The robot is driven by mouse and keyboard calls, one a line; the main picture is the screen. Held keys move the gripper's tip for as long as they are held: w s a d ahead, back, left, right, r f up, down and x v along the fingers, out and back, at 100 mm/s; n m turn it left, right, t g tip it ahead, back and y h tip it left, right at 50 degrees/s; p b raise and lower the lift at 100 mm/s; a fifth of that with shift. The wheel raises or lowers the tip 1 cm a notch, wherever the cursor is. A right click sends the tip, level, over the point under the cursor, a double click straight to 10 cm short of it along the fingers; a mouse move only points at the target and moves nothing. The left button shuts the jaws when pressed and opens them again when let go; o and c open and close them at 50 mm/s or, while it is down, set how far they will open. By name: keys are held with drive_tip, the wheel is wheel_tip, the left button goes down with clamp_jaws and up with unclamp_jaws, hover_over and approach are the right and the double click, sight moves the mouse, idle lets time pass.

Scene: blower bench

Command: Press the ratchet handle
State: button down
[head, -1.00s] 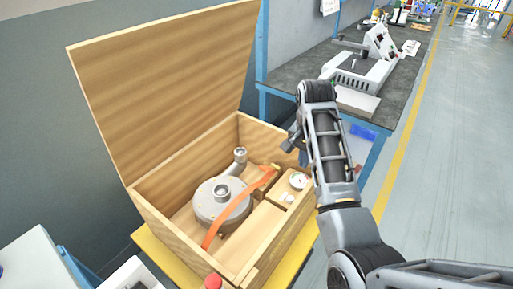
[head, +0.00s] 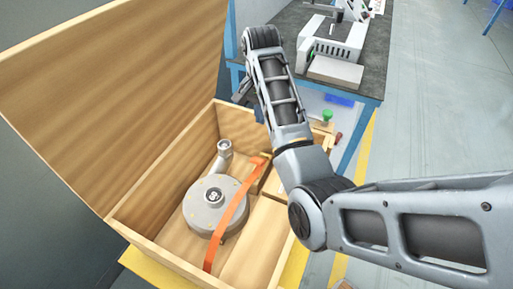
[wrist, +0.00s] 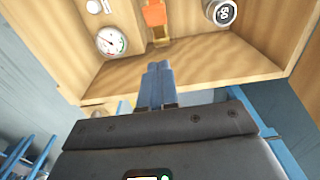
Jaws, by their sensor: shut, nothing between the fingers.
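An orange strap (head: 232,215) runs over the grey round blower (head: 212,205) in an open wooden crate (head: 165,248). In the wrist view the strap's end (wrist: 154,15) meets a small brass-coloured part (wrist: 161,38), which looks like the ratchet, by the crate's wooden edge. In the head view my arm hides some of that side of the crate. My gripper (wrist: 157,66) is shut and empty, its blue fingertips together just short of the crate's edge and in line with the brass part. Whether they touch anything is unclear.
The crate's tall lid (head: 110,95) stands open at the left. A workbench (head: 290,20) with a grey-white machine (head: 335,45) stands behind. Grey floor is clear at the right.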

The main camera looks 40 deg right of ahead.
drive_tip(key=shift+f, duration=0.1)
hover_over(258, 159)
drive_tip(key=w+d, duration=0.1)
drive_tip(key=d, duration=0.1)
drive_tip(key=f, duration=0.9)
drive_tip(key=shift+d+f, duration=0.2)
drive_tip(key=shift+f, duration=0.15)
drive_tip(key=shift+s+a+f+p, duration=0.1)
drive_tip(key=shift+a+f+p, duration=0.1)
drive_tip(key=shift+a+f, duration=0.25)
drive_tip(key=shift+s+a+f+p, duration=0.1)
drive_tip(key=shift+a+f+p, duration=0.1)
drive_tip(key=shift+f, duration=0.35)
drive_tip(key=shift+s+a+f, duration=0.15)
drive_tip(key=shift+a+f, duration=0.25)
drive_tip(key=shift+f, duration=0.3)
drive_tip(key=shift+a, duration=0.1)
